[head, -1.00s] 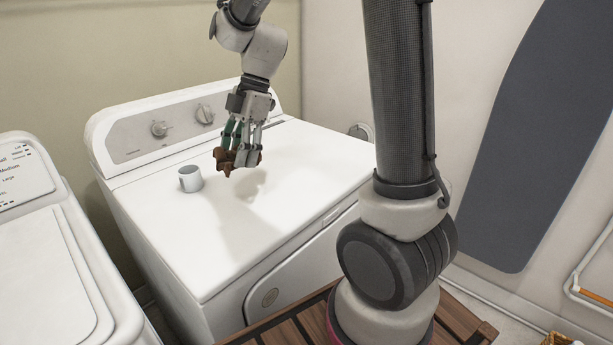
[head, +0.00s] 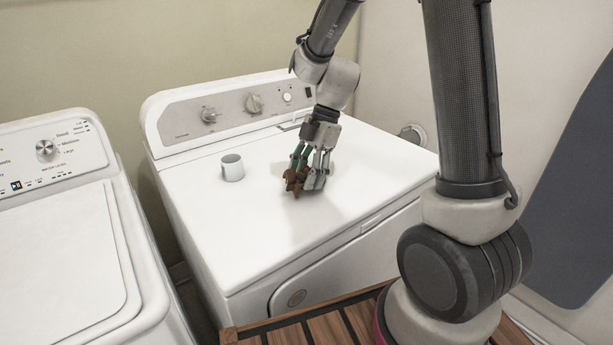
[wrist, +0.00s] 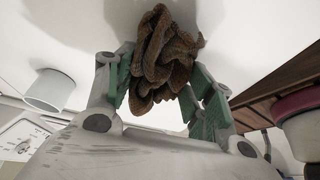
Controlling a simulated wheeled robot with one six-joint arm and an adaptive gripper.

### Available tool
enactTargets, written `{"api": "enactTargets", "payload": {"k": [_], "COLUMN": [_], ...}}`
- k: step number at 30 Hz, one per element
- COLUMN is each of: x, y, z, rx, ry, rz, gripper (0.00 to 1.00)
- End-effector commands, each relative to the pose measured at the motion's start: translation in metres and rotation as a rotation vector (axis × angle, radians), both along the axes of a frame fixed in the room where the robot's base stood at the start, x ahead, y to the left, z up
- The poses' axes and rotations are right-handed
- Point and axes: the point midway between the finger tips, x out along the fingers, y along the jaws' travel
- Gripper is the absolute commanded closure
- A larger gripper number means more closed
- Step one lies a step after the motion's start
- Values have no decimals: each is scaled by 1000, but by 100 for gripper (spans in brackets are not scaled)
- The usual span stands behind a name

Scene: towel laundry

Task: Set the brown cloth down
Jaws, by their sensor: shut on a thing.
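The brown cloth (head: 295,180) is a small crumpled bundle. My gripper (head: 308,178) is shut on it over the white top of the dryer-like machine (head: 265,215). In the wrist view the cloth (wrist: 162,58) is bunched between the two green-padded fingers of my gripper (wrist: 160,85), with folds sticking out past the tips. The cloth looks low over the machine top; I cannot tell whether it touches.
A white cup (head: 232,167) stands on the machine top to the left of my gripper. A second white machine (head: 60,240) with a lid is at the left. A slatted wooden surface (head: 330,325) is in front. The machine top around the cloth is mostly clear.

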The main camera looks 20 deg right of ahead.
Motion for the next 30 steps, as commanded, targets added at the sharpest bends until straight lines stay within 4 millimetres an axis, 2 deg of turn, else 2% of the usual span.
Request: {"api": "enactTargets", "payload": {"k": [2,11,12,15,16,26,30], "x": [0,0,0,0,0,0,3], "y": [0,0,0,0,0,0,-5], "z": [-8,-9,-10,-10,-10,-8,6], "rx": [0,0,0,0,0,0,1], "ry": [1,0,0,-1,-1,-1,-5], "rz": [-1,-1,-1,0,0,0,-1], "gripper": [70,70,45,27,25,25,25]}}
